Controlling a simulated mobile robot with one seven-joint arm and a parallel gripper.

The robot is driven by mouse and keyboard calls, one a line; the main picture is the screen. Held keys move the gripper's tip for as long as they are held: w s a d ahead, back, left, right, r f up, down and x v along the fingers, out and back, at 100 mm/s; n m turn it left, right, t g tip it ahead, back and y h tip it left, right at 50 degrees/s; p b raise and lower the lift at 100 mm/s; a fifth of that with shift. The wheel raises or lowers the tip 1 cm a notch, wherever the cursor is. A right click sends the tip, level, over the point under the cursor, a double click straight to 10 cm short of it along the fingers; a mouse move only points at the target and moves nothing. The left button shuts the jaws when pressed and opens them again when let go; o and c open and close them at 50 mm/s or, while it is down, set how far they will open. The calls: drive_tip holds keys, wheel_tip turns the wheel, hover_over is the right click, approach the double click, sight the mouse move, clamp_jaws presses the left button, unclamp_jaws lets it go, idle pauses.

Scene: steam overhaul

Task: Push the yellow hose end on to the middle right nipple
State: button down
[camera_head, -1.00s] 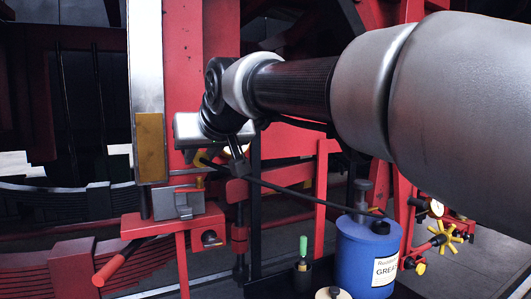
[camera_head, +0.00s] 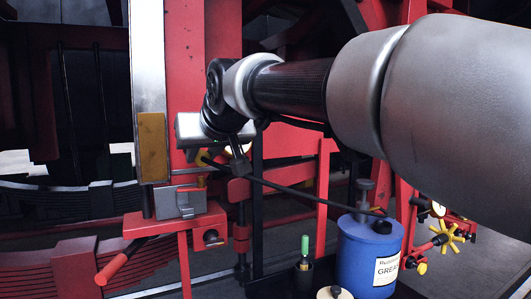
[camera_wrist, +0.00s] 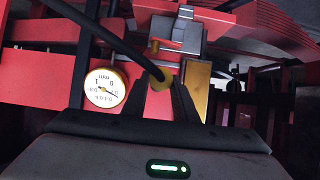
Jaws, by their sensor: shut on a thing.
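My gripper (camera_wrist: 163,88) is shut on the yellow hose end (camera_wrist: 163,78), which sits between its dark fingertips. The black hose (camera_wrist: 105,34) runs from it to the upper left in the wrist view. In the head view the yellow hose end (camera_head: 202,158) is beside the red column, and the hose (camera_head: 290,188) reaches back to the blue can. A small brass fitting (camera_wrist: 153,46) shows beyond the hose end, apart from it in the picture. I cannot tell whether it is the middle right nipple. The contact side of the hose end is hidden.
A grey vise-like block (camera_head: 178,202) sits on a red bracket with a red handle (camera_head: 112,268). A round gauge (camera_wrist: 104,88) is left of my fingers.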

drive_tip(key=shift+w+a+r+p, duration=0.1)
drive_tip(key=shift+w+a+p, duration=0.3)
drive_tip(key=shift+w, duration=0.15)
drive_tip(key=shift+w+a+p, duration=0.3)
drive_tip(key=shift+w+p, duration=0.1)
drive_tip(key=shift+w, duration=0.15)
drive_tip(key=c, duration=1.3)
unclamp_jaws()
drive_tip(key=shift+w, duration=0.1)
drive_tip(key=shift+c, duration=0.2)
